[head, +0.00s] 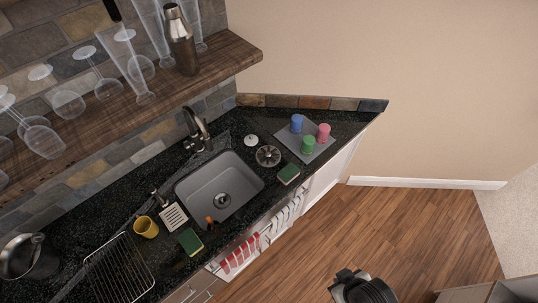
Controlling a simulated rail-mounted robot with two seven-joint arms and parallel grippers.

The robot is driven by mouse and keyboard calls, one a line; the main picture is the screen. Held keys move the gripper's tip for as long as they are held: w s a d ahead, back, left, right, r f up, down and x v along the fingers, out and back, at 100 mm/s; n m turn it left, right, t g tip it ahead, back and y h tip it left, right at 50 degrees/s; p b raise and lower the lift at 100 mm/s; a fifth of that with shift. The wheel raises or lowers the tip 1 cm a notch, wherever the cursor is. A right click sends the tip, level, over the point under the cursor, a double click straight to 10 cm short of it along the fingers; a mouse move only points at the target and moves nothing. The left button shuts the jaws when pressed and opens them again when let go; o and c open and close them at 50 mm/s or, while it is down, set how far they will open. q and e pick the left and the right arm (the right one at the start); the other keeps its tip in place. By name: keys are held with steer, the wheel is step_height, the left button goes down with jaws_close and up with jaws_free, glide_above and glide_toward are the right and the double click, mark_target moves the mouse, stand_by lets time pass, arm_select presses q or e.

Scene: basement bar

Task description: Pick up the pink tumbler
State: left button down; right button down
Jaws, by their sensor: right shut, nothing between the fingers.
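The pink tumbler (323,133) stands on a grey mat (291,138) at the right end of the black counter. A blue tumbler (297,123) and a green tumbler (308,145) stand beside it on the same mat. My right gripper (345,275) shows at the bottom edge, above the wooden floor and well apart from the counter. It is shut and empty. My left gripper is out of view.
A grey sink (222,190) with a faucet (196,128) is left of the mat. A wooden shelf (220,60) with glasses overhangs the counter's back. The floor (420,225) is clear.

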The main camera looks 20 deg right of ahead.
steer(key=shift+c, duration=0.7)
jaws_free()
steer(key=shift+w+d, duration=0.1)
stand_by(0.4)
